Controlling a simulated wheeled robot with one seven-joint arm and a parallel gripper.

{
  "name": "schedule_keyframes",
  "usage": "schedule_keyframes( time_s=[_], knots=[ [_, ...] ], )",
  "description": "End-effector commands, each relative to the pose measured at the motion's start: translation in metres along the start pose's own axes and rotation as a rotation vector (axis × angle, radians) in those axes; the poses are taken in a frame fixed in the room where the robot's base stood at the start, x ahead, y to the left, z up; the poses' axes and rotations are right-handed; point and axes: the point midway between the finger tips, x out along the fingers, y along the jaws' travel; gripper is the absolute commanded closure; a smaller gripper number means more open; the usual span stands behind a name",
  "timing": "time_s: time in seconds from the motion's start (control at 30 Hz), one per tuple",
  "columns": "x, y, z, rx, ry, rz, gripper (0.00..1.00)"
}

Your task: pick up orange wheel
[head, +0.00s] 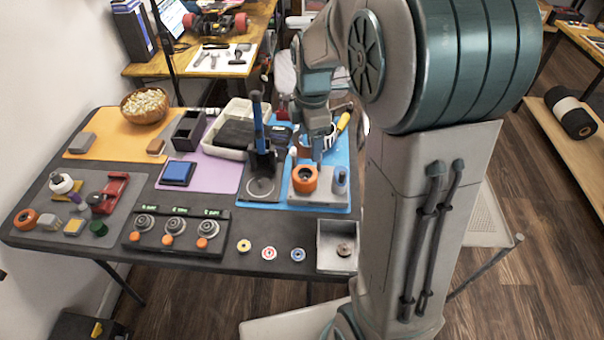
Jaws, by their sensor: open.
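A thick orange wheel (304,179) sits on a grey block (318,197) on the blue mat at the right of the table. My gripper (318,157) points down just above and slightly right of this wheel. The jaws are open, with nothing seen between them; whether the tips touch the wheel I cannot tell. Another orange round piece (25,219) lies at the far left on the grey mat.
A blue upright tool in a dark stand (262,160) is close to the left of my gripper. A metal tray (324,257) holds a small round part. Small bearing-like discs (269,254) lie along the front edge. A wooden bowl (146,106) is at the back left.

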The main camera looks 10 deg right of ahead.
Motion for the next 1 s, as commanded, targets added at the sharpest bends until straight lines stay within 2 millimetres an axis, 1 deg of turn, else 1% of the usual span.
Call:
schedule_keyframes(
  time_s=[0.03,0.1,0.27,0.37,0.5,0.63,0.7,0.93,1.0],
  knots=[
    [0.012,0.008,0.001,-0.065,-0.003,-0.012,0.29],
    [0.02,0.015,0.002,-0.141,-0.006,-0.022,0.29],
    [0.032,0.023,0.003,-0.232,-0.009,-0.035,0.29],
    [0.044,0.023,0.003,-0.245,-0.009,-0.038,0.29],
    [0.072,0.022,0.003,-0.245,-0.008,-0.039,0.29],
    [0.096,0.021,0.004,-0.243,-0.009,-0.039,0.29],
    [0.105,0.021,0.004,-0.243,-0.008,-0.036,0.29],
    [0.12,0.021,0.004,-0.242,-0.009,-0.036,0.29],
    [0.128,0.021,0.002,-0.242,-0.009,-0.038,0.29]
  ],
)
